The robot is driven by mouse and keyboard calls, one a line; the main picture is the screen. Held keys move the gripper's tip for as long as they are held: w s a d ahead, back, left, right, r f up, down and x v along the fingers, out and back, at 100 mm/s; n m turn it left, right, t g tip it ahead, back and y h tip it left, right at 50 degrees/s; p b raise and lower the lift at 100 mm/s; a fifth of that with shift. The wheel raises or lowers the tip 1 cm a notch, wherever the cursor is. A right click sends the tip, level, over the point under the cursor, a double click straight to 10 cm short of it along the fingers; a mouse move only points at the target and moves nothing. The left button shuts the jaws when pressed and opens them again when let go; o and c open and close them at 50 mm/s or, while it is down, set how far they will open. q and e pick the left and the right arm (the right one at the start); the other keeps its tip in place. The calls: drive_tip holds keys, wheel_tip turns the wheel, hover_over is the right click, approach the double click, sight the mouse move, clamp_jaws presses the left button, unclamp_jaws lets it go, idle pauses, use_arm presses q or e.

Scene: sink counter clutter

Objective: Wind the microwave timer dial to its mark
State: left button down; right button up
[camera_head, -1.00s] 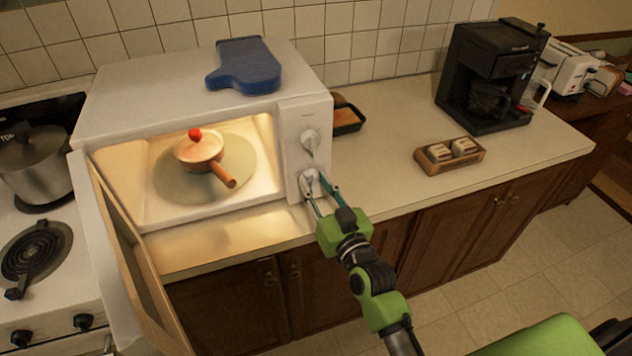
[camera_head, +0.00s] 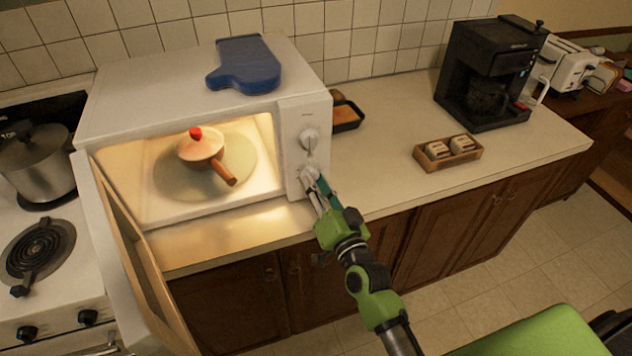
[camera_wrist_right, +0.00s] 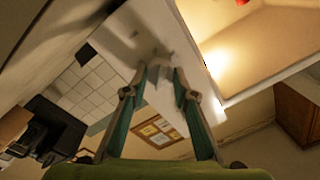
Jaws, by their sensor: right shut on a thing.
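The white microwave (camera_head: 250,105) stands on the counter with two dials on its right panel. The upper dial (camera_head: 309,139) is free. My right gripper (camera_head: 312,180) is shut on the lower dial (camera_head: 308,173), with its fingertips on either side of it. The fingers partly hide this dial, and I cannot make out its mark or pointer. In the right wrist view the gripper (camera_wrist_right: 166,72) shows strongly rolled, its two fingers reaching the white panel. My left gripper is not in view.
The microwave door (camera_head: 135,255) hangs open at the left. Inside is a pan with a red knob (camera_head: 200,146). A blue mitt (camera_head: 245,66) lies on top. A small wooden tray (camera_head: 447,153) and a black coffee maker (camera_head: 487,75) stand to the right, with clear counter between.

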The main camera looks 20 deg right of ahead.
idle(0.3)
drive_tip(key=o, duration=1.1)
drive_tip(key=s, duration=0.8)
drive_tip(key=s+d, duration=0.1)
drive_tip(key=s, duration=0.3)
drive_tip(key=shift+f, duration=0.25)
drive_tip(key=shift+w, duration=0.1)
